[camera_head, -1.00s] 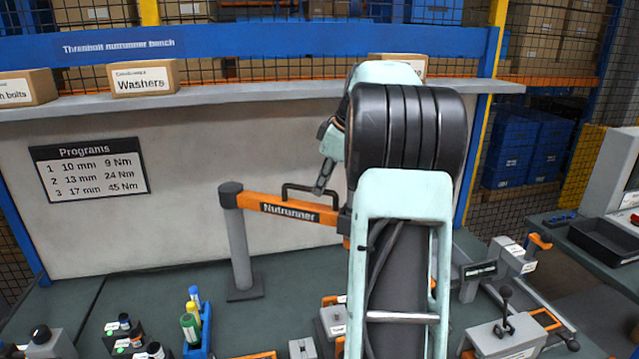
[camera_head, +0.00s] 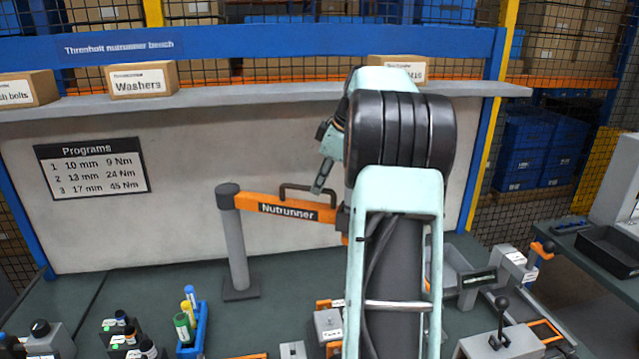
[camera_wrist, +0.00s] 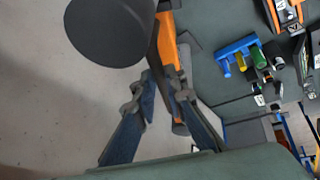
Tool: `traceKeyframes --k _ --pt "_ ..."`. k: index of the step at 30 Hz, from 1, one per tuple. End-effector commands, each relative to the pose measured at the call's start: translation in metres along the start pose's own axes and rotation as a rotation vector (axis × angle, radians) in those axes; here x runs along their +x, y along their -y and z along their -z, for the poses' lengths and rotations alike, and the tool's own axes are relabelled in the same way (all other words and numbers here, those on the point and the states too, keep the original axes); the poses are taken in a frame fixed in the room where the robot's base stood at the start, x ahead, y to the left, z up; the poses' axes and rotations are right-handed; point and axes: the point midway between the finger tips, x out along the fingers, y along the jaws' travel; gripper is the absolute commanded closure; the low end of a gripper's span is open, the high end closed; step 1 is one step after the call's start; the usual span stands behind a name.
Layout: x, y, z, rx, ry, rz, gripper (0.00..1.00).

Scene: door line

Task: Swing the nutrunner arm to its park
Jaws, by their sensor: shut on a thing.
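The nutrunner arm (camera_head: 262,205) is an orange beam labelled "Nutrunner". It reaches right from a grey post (camera_head: 236,245) on the bench, and its far end is hidden behind my arm. A dark bar handle (camera_head: 300,187) rises from its top. My gripper (camera_head: 319,188) is at the right part of this handle, pointing down, shut on it. In the wrist view my fingers (camera_wrist: 167,86) close around the dark handle, with the orange beam (camera_wrist: 167,42) just beyond. A large dark round part (camera_wrist: 108,28) fills the top left there. No park rest is clearly identifiable.
Grey fixtures (camera_head: 500,335) and a lever stand at the right front. A shelf (camera_head: 250,97) with boxes runs above the back panel. Bench around the post base is clear.

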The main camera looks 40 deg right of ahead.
Motion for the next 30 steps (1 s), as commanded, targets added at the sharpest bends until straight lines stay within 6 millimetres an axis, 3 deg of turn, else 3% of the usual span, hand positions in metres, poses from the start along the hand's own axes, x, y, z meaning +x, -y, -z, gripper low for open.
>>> traceKeyframes --k 7,8,12,23,30 --pt "-0.001 0.000 0.001 -0.001 -0.001 -0.001 1.00" --pt "-0.001 0.000 0.001 -0.001 -0.001 -0.001 0.87" --pt "0.000 0.000 0.001 -0.001 -0.001 -0.001 0.71" --pt "-0.005 0.000 0.000 0.000 0.000 -0.001 0.71" --pt "-0.048 -0.001 0.001 -0.001 -0.001 -0.006 0.71"
